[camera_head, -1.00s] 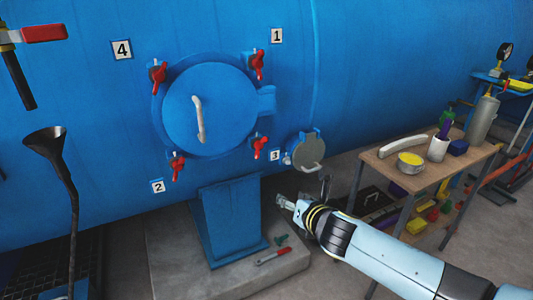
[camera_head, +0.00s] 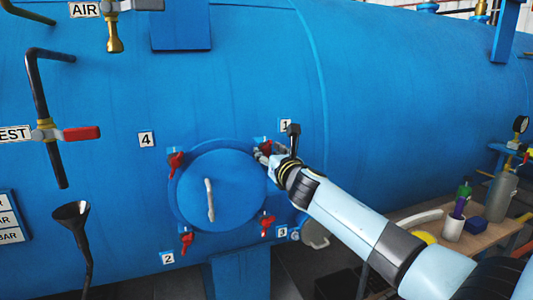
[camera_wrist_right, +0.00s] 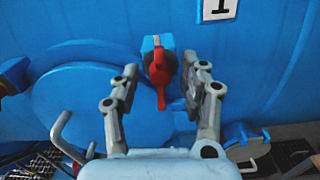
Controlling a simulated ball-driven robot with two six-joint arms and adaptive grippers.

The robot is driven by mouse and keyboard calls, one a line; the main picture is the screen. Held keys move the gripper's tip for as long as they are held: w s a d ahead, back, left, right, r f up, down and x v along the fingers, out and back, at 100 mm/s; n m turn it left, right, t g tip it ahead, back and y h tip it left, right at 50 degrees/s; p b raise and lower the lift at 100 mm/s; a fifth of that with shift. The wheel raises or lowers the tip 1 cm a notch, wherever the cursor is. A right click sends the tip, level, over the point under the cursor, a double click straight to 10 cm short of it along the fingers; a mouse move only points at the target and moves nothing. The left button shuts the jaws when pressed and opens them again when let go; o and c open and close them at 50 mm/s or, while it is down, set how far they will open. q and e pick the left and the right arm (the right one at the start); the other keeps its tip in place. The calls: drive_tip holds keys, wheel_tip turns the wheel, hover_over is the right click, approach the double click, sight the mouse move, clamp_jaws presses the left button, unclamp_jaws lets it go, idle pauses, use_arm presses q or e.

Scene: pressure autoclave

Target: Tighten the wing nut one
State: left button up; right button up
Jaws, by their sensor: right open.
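The red wing nut one (camera_wrist_right: 159,70) sits on its bolt at the upper right of the round blue door (camera_head: 215,190), below the label "1" (camera_head: 286,125). My right gripper (camera_wrist_right: 160,100) is open, with one finger on each side of the wing nut in the right wrist view. Whether the fingers touch it cannot be told. In the head view my right gripper (camera_head: 262,155) partly covers this wing nut. My left gripper is not in view.
Other red wing nuts sit at the door's upper left (camera_head: 176,163), lower left (camera_head: 186,242) and lower right (camera_head: 267,226). A pale handle (camera_head: 210,200) stands out from the door. A wooden table (camera_head: 400,226) with containers is at the right.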

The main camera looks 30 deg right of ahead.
drive_tip(key=shift+x, duration=0.9)
clamp_jaws()
